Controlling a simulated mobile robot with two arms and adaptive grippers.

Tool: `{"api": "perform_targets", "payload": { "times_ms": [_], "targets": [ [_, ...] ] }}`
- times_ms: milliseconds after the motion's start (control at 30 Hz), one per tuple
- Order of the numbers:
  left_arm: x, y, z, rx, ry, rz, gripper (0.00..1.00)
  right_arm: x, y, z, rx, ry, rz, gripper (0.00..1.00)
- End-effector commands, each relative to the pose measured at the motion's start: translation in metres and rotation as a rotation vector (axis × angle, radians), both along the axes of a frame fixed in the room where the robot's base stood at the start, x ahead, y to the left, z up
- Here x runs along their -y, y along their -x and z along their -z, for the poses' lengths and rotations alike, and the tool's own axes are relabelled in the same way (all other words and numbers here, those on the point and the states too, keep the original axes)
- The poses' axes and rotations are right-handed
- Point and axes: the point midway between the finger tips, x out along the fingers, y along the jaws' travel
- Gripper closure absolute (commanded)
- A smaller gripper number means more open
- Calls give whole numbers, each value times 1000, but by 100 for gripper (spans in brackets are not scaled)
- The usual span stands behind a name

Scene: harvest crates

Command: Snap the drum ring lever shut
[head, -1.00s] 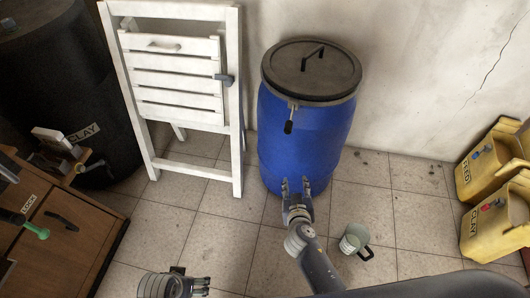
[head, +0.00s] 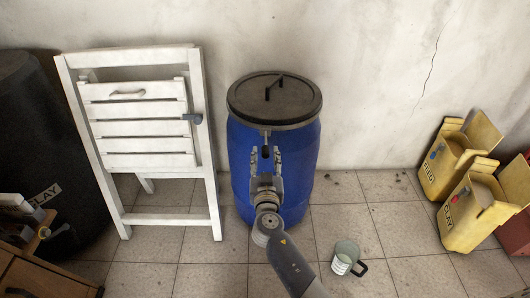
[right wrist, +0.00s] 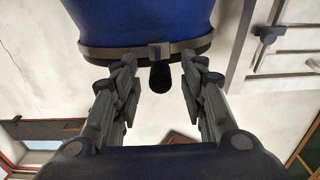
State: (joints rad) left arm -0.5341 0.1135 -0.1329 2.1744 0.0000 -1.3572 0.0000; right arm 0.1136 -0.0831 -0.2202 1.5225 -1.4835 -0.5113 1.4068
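The blue drum (head: 305,160) stands against the wall with a black lid (head: 300,97) and a ring (right wrist: 105,50) around its rim. The ring's lever (head: 265,151), with a dark grip, sticks out from the front of the rim; the wrist view shows it end-on (right wrist: 160,78). My right gripper (head: 265,157) is open in front of the drum, one finger on each side of the lever. In the right wrist view a gap shows between the lever and each finger of the gripper (right wrist: 159,66). My left gripper is out of view.
A white folded slatted chair (head: 212,190) leans left of the drum. A mug (head: 344,260) stands on the tiles at the right front. Yellow containers (head: 468,215) stand at the far right. Floor between drum and containers is mostly clear.

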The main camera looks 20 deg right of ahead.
Motion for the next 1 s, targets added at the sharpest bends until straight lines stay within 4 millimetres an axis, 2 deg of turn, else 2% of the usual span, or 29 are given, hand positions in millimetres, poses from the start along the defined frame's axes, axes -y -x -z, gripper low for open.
{"api": "perform_targets", "payload": {
  "times_ms": [33, 200, 533, 700, 1000],
  "targets": [
    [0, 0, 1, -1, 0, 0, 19, 2, -8, 0, 1, 1, -1, 61],
    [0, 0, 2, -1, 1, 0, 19, 5, -20, 0, 0, 1, -1, 61],
    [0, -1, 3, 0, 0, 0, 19, 6, -23, 1, -1, 0, -1, 61],
    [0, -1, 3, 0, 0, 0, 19, 6, -23, 1, -1, 0, -1, 99],
    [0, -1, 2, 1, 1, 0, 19, 8, -22, 1, -2, 2, -11, 100]
  ]
}}
